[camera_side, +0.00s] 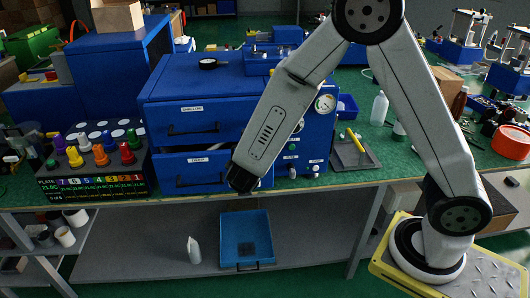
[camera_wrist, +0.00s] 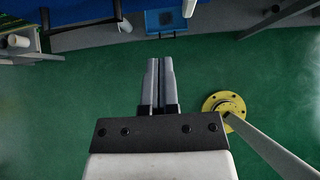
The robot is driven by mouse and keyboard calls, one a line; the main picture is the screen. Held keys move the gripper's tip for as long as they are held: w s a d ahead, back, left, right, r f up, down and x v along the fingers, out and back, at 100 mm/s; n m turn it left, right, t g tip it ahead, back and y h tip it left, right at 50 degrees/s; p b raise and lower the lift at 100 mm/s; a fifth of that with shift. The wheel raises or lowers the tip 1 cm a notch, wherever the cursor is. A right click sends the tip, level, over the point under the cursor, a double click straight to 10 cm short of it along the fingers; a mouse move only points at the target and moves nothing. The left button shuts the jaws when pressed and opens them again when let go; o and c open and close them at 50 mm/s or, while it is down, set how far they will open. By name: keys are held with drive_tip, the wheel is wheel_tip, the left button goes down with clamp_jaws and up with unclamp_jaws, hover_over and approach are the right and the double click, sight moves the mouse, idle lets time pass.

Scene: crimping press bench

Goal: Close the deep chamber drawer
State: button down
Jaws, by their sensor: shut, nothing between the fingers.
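The blue deep chamber drawer (camera_side: 180,172) is the lower drawer of the blue press cabinet, with a "DEEP" label and a dark handle. It stands pulled out, with a dark gap showing above its front under the shallow drawer (camera_side: 165,120). My gripper (camera_wrist: 160,62) is shut and empty, pointing away over the green floor in the wrist view. In the side view, the dark end of my arm covers the right part of the deep drawer front; the fingertips are hard to make out, and I cannot tell whether they touch it. A blue front with a dark bar (camera_wrist: 85,25) shows at the wrist view's upper left.
A rack of coloured knobs (camera_side: 95,165) stands left of the cabinet on the green bench. A blue tray (camera_side: 232,262) and a white bottle (camera_side: 194,250) are on the grey shelf below. A small tray (camera_side: 350,155) lies right. Open floor lies in front.

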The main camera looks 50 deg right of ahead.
drive_tip(key=s+a+f+t+h, duration=0.2)
drive_tip(key=s+f+t+h, duration=0.4)
drive_tip(key=s+f, duration=0.2)
drive_tip(key=shift+a+f, duration=0.3)
drive_tip(key=shift+f, duration=0.35)
drive_tip(key=shift+w+d, duration=0.1)
drive_tip(key=shift+w, duration=0.05)
drive_tip(key=x, duration=1.3)
drive_tip(key=shift+w+d+r, duration=0.25)
drive_tip(key=shift+w+d, duration=0.05)
idle(0.4)
